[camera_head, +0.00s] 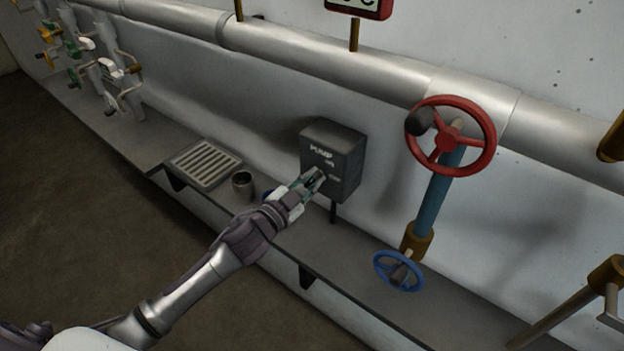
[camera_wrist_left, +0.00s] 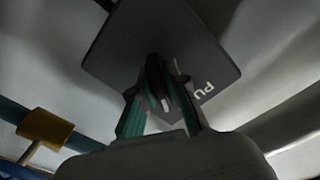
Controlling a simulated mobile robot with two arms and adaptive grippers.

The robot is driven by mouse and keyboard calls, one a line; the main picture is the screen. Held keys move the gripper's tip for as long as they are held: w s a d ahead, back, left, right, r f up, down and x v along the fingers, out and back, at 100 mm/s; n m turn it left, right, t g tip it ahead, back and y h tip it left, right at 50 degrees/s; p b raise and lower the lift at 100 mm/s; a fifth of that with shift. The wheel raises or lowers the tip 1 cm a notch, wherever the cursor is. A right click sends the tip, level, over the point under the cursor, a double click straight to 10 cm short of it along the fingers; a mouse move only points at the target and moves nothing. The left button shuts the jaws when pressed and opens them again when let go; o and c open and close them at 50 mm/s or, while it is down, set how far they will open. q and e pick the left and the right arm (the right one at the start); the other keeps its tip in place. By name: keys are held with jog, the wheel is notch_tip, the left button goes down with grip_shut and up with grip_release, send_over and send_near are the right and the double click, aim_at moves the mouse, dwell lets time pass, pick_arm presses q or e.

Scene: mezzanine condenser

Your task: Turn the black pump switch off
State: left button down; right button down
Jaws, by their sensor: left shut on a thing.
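The dark grey pump box (camera_head: 345,152) stands on a short post above the shelf, with white lettering "PUMP" and smaller marks on its front. My left gripper (camera_head: 318,178) is at the front face of the box. In the left wrist view, the gripper (camera_wrist_left: 162,108) is shut on the black pump switch (camera_wrist_left: 156,78), which stands out from the box face (camera_wrist_left: 125,45) between the fingers. The fingers cover much of the switch, so its exact setting cannot be told. My right gripper is not in view.
A red handwheel (camera_head: 487,135) and a blue handwheel (camera_head: 399,271) are right of the box. A metal cup (camera_head: 242,184) and a slatted grate (camera_head: 203,164) lie left on the shelf (camera_head: 345,262). A large pipe (camera_head: 300,55) runs along the wall behind.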

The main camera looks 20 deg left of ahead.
pick_arm(q)
jog(key=m, duration=0.5)
jog(key=shift+m, duration=0.4)
jog(key=m, duration=0.5)
jog(key=shift+m, duration=0.4)
jog(key=c, duration=1.2)
grip_release()
jog(key=shift+s, duration=0.1)
jog(key=v, duration=1.2)
